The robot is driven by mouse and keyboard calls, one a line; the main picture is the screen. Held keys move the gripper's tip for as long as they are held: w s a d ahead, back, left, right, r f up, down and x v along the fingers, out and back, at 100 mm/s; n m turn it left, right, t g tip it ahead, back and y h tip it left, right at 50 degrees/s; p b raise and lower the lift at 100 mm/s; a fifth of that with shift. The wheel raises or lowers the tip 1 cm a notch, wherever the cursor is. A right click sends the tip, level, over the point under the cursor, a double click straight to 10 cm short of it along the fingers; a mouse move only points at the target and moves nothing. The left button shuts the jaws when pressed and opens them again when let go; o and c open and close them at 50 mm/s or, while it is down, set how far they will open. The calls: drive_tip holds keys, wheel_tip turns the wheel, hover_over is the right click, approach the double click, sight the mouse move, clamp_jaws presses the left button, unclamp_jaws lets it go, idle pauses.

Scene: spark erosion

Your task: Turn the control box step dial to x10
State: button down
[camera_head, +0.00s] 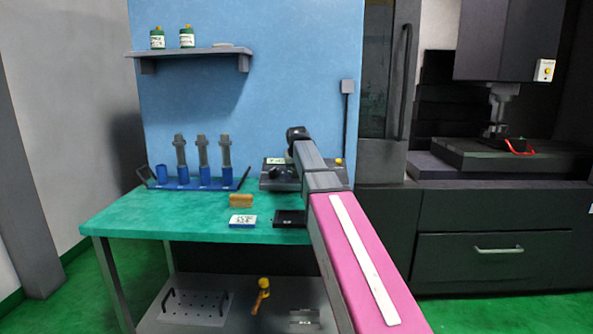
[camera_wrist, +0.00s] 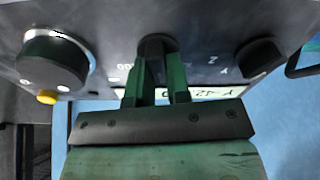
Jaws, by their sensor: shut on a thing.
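The control box shows in the wrist view as a grey panel (camera_wrist: 115,35). In the head view the control box (camera_head: 270,182) stands at the back right of the green bench, partly behind my arm. My gripper (camera_wrist: 163,72) is shut on a small dark dial (camera_wrist: 157,43) in the middle of the panel, with one finger on each side. Marks ending in "00" lie beside this dial. Its pointer and most of its scale are hidden by the fingers, so I cannot read its setting. In the head view my arm hides the fingertips.
A large round knob (camera_wrist: 52,60) and a yellow button (camera_wrist: 47,97) lie left of the held dial. Another dark dial (camera_wrist: 258,58) with Z and Y marks lies right. A blue rack (camera_head: 200,183), a tan block (camera_head: 241,200) and a white-topped box (camera_head: 242,221) share the bench.

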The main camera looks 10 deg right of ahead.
drive_tip(key=shift+m, duration=1)
drive_tip(key=c, duration=1.1)
unclamp_jaws()
drive_tip(key=shift+s, duration=0.1)
drive_tip(key=v, duration=1)
drive_tip(key=shift+s+a+r, duration=0.1)
drive_tip(key=shift+a+r, duration=0.05)
drive_tip(key=shift+r, duration=0.2)
